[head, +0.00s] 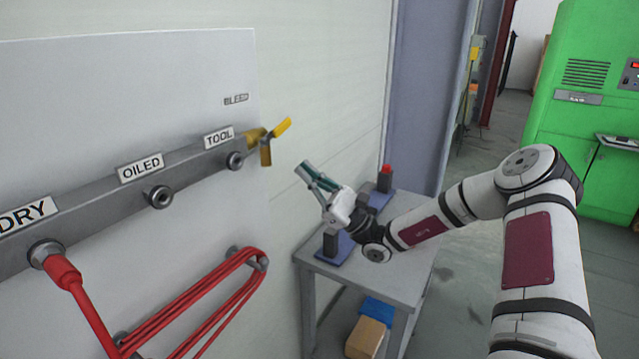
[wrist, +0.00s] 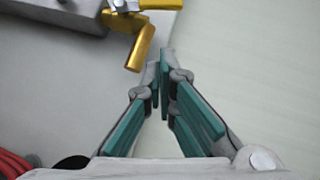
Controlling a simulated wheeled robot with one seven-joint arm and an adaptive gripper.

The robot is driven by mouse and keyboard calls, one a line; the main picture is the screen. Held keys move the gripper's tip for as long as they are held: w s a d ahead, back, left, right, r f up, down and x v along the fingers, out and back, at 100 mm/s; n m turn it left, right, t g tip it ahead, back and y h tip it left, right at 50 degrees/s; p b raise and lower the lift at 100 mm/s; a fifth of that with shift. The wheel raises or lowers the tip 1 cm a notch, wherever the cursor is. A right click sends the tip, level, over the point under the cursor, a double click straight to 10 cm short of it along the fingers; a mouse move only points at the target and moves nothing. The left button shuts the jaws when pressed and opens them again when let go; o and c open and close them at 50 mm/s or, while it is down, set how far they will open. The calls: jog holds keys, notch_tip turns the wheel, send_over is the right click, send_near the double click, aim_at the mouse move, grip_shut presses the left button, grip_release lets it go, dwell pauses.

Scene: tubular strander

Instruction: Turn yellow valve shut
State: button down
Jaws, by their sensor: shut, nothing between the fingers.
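The yellow valve (head: 268,143) sits at the right end of the grey manifold bar, beside the TOOL label. Its bright yellow handle points up to the right, and a darker golden part hangs below. In the wrist view the yellow handle (wrist: 158,5) is at the top edge, with the golden part (wrist: 140,48) slanting down from it. My gripper (head: 303,167) is to the right of the valve and a little lower, apart from it. In the wrist view my gripper (wrist: 160,62) has its teal-padded fingers together at the tips, just below and right of the golden part, holding nothing.
The grey manifold bar (head: 100,190) has DRY, OILED and TOOL ports. A red hose (head: 65,275) is plugged into DRY and coils on a wall hook. A grey table (head: 400,262) with dark stands is below my arm. A green cabinet (head: 570,130) stands at the right.

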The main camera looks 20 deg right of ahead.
aim_at(276, 132)
jog(key=w+a+r+p, duration=0.1)
jog(key=a+r, duration=0.2)
jog(key=r, duration=0.3)
jog(key=shift+r+p, duration=0.15)
jog(key=shift+p, duration=0.2)
